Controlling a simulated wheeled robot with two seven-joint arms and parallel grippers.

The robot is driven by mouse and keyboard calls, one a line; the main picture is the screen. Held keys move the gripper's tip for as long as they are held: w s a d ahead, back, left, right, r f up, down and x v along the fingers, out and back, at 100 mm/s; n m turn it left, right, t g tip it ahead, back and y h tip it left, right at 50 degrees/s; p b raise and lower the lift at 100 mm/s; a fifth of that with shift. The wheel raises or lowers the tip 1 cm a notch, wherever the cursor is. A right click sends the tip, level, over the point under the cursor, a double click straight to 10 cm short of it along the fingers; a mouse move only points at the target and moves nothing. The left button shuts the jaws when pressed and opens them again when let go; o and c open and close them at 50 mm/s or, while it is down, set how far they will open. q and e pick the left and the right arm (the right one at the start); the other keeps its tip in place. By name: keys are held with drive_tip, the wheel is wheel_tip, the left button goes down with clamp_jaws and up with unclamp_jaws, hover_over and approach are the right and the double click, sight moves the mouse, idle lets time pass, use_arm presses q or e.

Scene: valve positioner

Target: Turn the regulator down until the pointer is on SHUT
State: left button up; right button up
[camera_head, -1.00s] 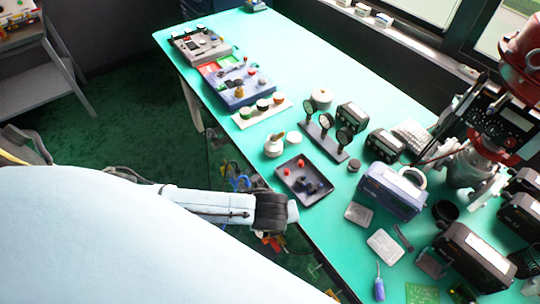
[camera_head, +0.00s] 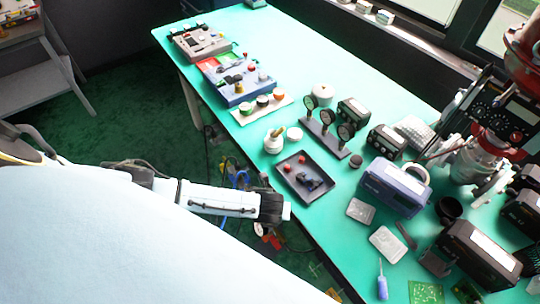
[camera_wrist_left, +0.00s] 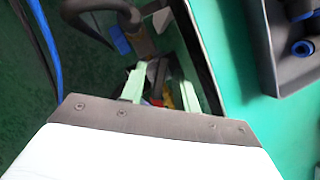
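The valve assembly (camera_head: 492,150) stands at the right side of the table, with a red upper body and a black positioner box (camera_head: 513,112) on it. I cannot make out a regulator, a pointer or a SHUT mark at this size. My left gripper (camera_head: 287,211) is at the table's near left edge, far from the valve, left of the dark tray. In the left wrist view its two pale fingers (camera_wrist_left: 160,88) stand apart with nothing held between them. My right gripper is not in view.
A dark tray (camera_head: 289,180) with red and dark parts lies close to the left gripper. A gauge stand (camera_head: 327,134), a blue-grey box (camera_head: 391,190), black boxes (camera_head: 476,256) and a screwdriver (camera_head: 382,286) crowd the table.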

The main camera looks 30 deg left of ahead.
use_arm(q)
drive_tip(key=shift+w+a+f, duration=0.1)
drive_tip(key=shift+w+f, duration=0.05)
drive_tip(key=shift+f, duration=0.25)
clamp_jaws()
